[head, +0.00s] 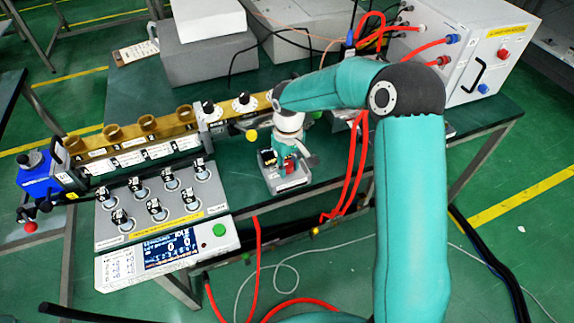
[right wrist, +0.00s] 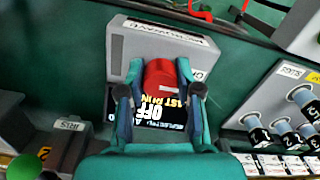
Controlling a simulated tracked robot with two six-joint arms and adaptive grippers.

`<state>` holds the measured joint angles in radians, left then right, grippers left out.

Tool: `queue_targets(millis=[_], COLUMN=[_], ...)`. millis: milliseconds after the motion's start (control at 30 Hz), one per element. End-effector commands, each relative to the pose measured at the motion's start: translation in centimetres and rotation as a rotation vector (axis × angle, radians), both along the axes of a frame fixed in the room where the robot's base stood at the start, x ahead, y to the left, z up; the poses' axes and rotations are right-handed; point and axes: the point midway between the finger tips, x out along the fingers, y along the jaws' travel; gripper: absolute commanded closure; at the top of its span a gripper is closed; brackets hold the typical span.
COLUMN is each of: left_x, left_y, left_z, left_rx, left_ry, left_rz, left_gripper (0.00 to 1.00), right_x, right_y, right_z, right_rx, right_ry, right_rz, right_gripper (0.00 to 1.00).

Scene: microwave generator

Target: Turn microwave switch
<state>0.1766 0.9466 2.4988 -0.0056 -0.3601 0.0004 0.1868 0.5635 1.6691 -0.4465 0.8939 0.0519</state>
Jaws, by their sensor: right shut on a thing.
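The microwave switch is a red knob (right wrist: 160,78) on a grey box (right wrist: 120,40) whose upside-down label appears to read "MICROWAVE". In the right wrist view the two fingers of my right gripper (right wrist: 161,95) stand on either side of the knob and are shut on it. A dark plate (right wrist: 150,112) with upside-down text including "OFF" lies under the knob. In the head view my right gripper (head: 287,164) reaches down onto the small grey box (head: 292,184) near the table's front edge. The fingers partly hide the knob there. My left gripper is not in view.
A panel of several knobs (head: 190,212) with a display unit (head: 168,250) stands to the left. Behind it is a brass waveguide row (head: 125,140). Red cables (head: 352,165) hang just right of the box. A white cabinet (head: 470,48) is at the back right.

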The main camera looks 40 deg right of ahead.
Motion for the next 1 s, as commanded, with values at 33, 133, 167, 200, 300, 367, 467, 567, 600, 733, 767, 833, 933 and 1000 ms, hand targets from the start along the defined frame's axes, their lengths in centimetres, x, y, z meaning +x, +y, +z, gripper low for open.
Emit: queue_targets(millis=[33, 133, 167, 200, 300, 367, 467, 567, 600, 733, 767, 833, 933, 1000], left_x=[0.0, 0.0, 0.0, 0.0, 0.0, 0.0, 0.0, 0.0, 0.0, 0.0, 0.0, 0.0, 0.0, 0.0], left_y=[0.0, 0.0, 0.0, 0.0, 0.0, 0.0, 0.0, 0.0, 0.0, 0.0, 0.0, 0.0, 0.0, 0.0], left_z=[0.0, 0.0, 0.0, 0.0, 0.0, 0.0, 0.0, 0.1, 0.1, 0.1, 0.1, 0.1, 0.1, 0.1], left_rx=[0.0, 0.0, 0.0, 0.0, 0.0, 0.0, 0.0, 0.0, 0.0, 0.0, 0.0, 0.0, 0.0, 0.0], left_ry=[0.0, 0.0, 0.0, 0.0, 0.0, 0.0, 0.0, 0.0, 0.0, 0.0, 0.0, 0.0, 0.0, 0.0], left_rz=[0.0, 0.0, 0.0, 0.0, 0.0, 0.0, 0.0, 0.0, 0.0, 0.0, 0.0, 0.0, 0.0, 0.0], left_gripper=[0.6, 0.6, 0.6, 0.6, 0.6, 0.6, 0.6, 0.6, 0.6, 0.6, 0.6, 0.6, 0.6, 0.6], right_x=[0.3, 0.3, 0.3, 0.2, 0.2, 0.1, 0.1, 0.1, 0.1, 0.2, 0.2, 0.2, 0.3, 0.3], right_y=[0.0, 0.0, 0.0, 0.0, 0.0, 0.0, 0.0, 0.0, 0.0, 0.0, 0.0, 0.0, 0.0, 0.0], right_z=[0.2, 0.2, 0.2, 0.2, 0.1, 0.1, 0.1, 0.3, 0.5, 2.0, 2.4, 3.8, 5.8, 7.2], right_rx=[-0.002, -0.002, -0.002, -0.001, -0.001, -0.001, -0.001, -0.001, -0.002, -0.002, -0.002, -0.002, -0.002, -0.002], right_ry=[-0.011, -0.01, -0.009, -0.008, -0.006, -0.005, -0.004, -0.004, -0.005, -0.007, -0.007, -0.009, -0.01, -0.009], right_rz=[0.002, 0.001, 0.001, 0.001, 0.0, 0.0, 0.0, -0.001, -0.001, -0.001, -0.001, -0.002, 0.0, -0.001], right_gripper=[1.0, 0.53, 0.48, 0.41, 0.41, 0.41, 0.41, 0.41, 0.41, 0.41, 0.41, 0.41, 0.41, 0.41])
